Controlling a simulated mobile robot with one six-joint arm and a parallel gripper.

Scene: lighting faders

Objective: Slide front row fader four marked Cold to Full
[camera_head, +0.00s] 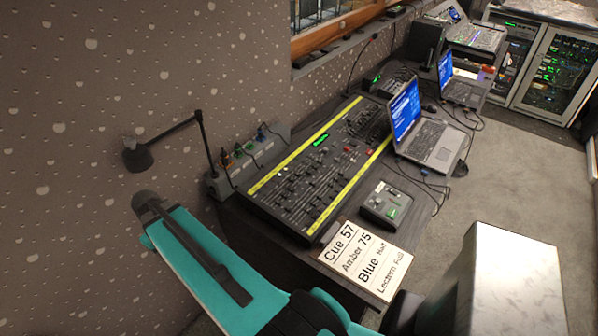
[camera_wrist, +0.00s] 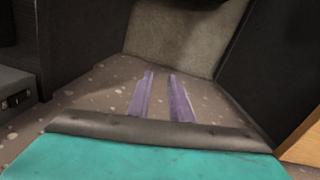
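The lighting desk (camera_head: 331,158) is a dark console with a yellow strip along its near-left long edge and another along its right edge. Rows of small faders (camera_head: 294,190) lie on its near half. The labels are too small to read, so I cannot tell which fader is marked Cold or where it is set. My gripper shows in the wrist view as two purple fingers (camera_wrist: 161,82) with a gap between them and nothing held. It points at a bare speckled surface, away from the desk. My gripper's fingers do not show in the head view.
A card (camera_head: 367,258) reading Cue 57, Amber 75, Blue and Lectern Full lies before the desk. A small control box (camera_head: 386,204), a laptop (camera_head: 433,141) and cables stand to the right. A black lamp (camera_head: 138,155) rises at the left. Open carpet lies at the right.

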